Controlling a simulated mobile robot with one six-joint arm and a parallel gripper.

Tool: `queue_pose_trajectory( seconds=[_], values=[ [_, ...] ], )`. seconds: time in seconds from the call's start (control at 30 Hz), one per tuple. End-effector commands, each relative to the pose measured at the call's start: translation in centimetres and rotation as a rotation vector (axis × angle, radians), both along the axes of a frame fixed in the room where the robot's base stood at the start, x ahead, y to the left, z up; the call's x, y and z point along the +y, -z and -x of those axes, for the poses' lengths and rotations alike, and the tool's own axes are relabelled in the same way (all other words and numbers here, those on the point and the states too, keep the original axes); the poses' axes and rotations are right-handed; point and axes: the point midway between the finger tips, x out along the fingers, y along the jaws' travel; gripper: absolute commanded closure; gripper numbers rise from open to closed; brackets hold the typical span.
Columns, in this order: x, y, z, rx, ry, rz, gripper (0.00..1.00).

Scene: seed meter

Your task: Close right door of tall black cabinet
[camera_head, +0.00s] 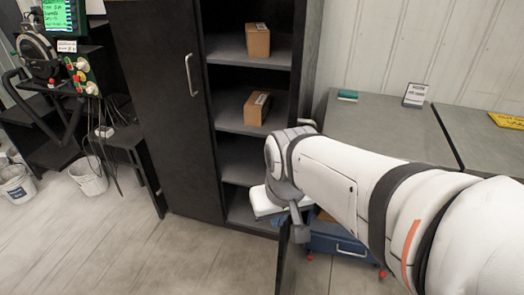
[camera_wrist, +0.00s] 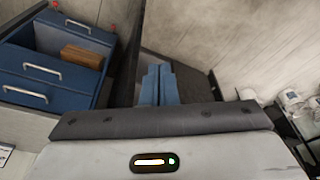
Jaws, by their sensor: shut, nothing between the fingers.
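The tall black cabinet (camera_head: 213,150) stands at the centre of the head view. Its left door (camera_head: 165,110) is shut and has a silver handle. The right side is open, showing its shelves. The right door (camera_head: 286,262) stands swung out toward me and is seen nearly edge-on, partly hidden by my arm. My gripper is low by this door in the head view, mostly hidden by my wrist. In the wrist view my gripper (camera_wrist: 158,84) is shut and empty, in front of a dark panel; I cannot tell whether they touch.
Two brown boxes (camera_head: 257,40) (camera_head: 256,108) sit on the cabinet shelves. Right of the cabinet is a grey table (camera_head: 370,125) with a blue drawer unit (camera_head: 335,238); a drawer (camera_wrist: 82,40) is open with a brown block (camera_wrist: 82,56) inside. Floor in front is clear.

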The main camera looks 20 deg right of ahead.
Motion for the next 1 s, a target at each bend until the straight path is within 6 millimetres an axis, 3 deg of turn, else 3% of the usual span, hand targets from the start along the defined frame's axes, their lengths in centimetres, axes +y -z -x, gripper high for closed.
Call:
queue_pose_trajectory(
  seconds=[0.13, 0.27, 0.5, 0.7, 0.83, 1.0],
  values=[
    [-1.0, 0.9, -0.9, 0.070, 0.175, -0.074, 1.00],
    [-3.5, 2.4, -2.5, 0.178, 0.499, -0.215, 1.00],
    [-10.4, 5.3, -5.6, 0.384, 1.174, -0.552, 1.00],
    [-17.1, 7.5, -6.9, 0.515, 1.612, -0.829, 1.00],
    [-20.1, 8.4, -7.0, 0.565, 1.776, -0.954, 1.00],
    [-21.6, 8.9, -7.1, 0.592, 1.860, -1.026, 1.00]
  ],
)
